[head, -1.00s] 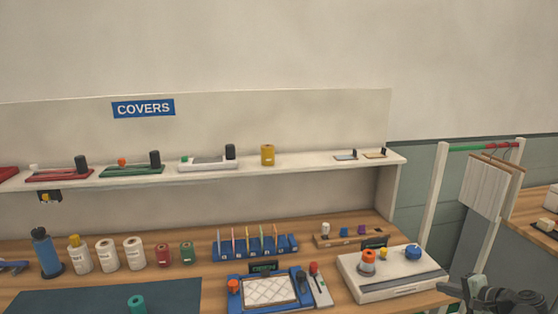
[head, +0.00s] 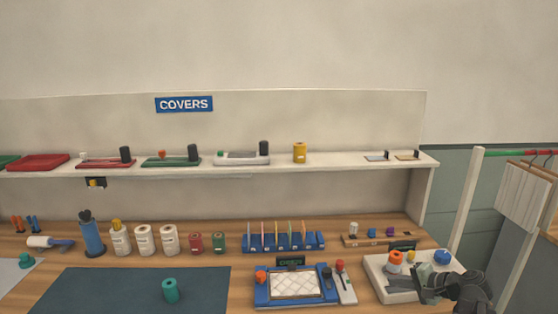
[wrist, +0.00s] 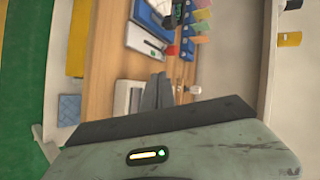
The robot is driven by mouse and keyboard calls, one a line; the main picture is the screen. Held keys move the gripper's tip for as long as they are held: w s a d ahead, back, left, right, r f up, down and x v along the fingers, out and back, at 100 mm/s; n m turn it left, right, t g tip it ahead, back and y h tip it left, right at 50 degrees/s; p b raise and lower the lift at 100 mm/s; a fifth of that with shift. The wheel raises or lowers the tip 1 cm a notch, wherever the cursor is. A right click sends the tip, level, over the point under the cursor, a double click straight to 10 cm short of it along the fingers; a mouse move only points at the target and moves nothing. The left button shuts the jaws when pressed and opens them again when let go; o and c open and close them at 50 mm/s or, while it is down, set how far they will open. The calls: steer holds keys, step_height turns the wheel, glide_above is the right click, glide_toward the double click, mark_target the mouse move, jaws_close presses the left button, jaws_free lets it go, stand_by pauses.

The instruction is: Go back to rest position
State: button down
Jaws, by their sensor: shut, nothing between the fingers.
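My gripper (head: 428,284) shows at the lower right of the head view, in front of the white device (head: 392,293) with orange and blue knobs. Its dark fingers lie together with nothing between them; in the wrist view the gripper (wrist: 158,88) points toward the workbench. A quilted white pad lies in the blue fixture (head: 262,297), left of my gripper and apart from it. Part of the white device is hidden behind the gripper.
The wooden bench (head: 345,263) carries bottles, spools and a blue rack (head: 285,243). A white shelf (head: 340,163) with covers runs above. A hanging white sheet (head: 522,198) stands at the right.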

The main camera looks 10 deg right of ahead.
steer(key=a+f+n+g, duration=0.2)
steer(key=a, duration=0.7)
steer(key=w+a+f+n+g, duration=0.1)
steer(key=a+f+n+g, duration=0.1)
steer(key=a, duration=0.7)
steer(key=w+a+f+n+g, duration=0.1)
steer(key=a+f+n+g, duration=0.1)
steer(key=a, duration=0.7)
steer(key=shift+w+a+n+y, duration=0.25)
steer(key=shift+a+n+y, duration=0.1)
steer(key=shift+n+y, duration=0.05)
steer(key=s+a+f+n+g+h, duration=0.3)
steer(key=s+a+f+n, duration=0.15)
steer(key=a, duration=0.35)
steer(key=s+d+g+h, duration=0.1)
steer(key=s+d+h, duration=0.2)
steer(key=d, duration=0.3)
steer(key=shift+s+d+f+n, duration=0.3)
steer(key=shift+f+n, duration=0.05)
